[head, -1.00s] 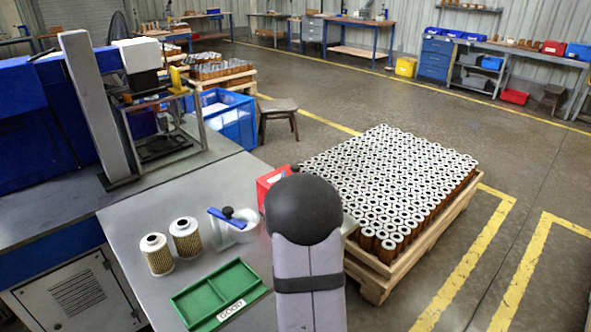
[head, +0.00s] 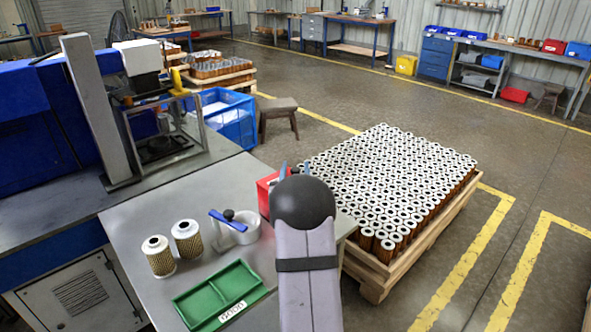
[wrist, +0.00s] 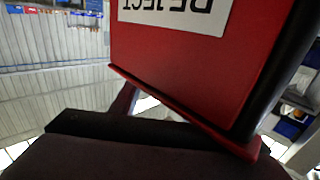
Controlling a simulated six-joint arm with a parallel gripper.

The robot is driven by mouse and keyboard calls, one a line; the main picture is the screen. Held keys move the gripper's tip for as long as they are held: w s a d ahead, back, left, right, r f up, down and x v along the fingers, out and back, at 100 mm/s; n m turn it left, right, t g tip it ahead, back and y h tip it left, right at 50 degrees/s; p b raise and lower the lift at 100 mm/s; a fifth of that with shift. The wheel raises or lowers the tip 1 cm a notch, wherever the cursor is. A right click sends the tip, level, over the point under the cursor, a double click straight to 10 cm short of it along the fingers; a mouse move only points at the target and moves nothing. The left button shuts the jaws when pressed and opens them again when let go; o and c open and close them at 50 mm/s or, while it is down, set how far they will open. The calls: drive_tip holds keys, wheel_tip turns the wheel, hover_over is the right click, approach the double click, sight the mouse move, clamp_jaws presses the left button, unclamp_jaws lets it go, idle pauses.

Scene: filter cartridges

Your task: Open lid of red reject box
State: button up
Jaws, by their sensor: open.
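The red reject box (head: 266,192) stands at the far right edge of the grey table in the head view, mostly hidden behind my arm. In the wrist view its red front wall (wrist: 185,62) fills the upper right, with an upside-down white REJECT label (wrist: 172,12). A red lip, seemingly the lid's edge (wrist: 190,112), runs diagonally below that wall and looks closed. My gripper (head: 294,169) is open at the box, with two narrow bluish tips showing above my dark rounded wrist. Contact between fingers and lid is hidden.
A green GOOD tray (head: 219,296), two filter cartridges (head: 187,239) and a white round fixture with a blue clamp (head: 236,227) share the table. A pallet of many cartridges (head: 372,268) stands right of it.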

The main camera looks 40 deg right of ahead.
clamp_jaws()
drive_tip(key=shift+s+d+m+g+h+b, duration=0.2)
drive_tip(key=shift+s+m+g+h+b, duration=0.1)
drive_tip(key=shift+s+m+g+h, duration=0.35)
drive_tip(key=shift+s+d+m+g+h+b, duration=0.2)
drive_tip(key=shift+s+m+g+h+b, duration=0.1)
drive_tip(key=shift+s+m+g+h, duration=0.45)
drive_tip(key=shift+s+d+m+g+h+p, duration=0.1)
drive_tip(key=shift+s+m+g+h, duration=0.2)
drive_tip(key=shift+s+m+g, duration=0.45)
drive_tip(key=shift+s+d+m+g+h+p, duration=0.15)
drive_tip(key=shift+s+m+g+h, duration=0.2)
drive_tip(key=shift+g, duration=0.75)
drive_tip(key=shift+s+m+g+h+p, duration=0.1)
drive_tip(key=shift+s+m+g+h, duration=0.15)
drive_tip(key=shift+s+m+g, duration=0.5)
drive_tip(key=shift+w, duration=0.15)
unclamp_jaws()
drive_tip(key=shift+a, duration=0.1)
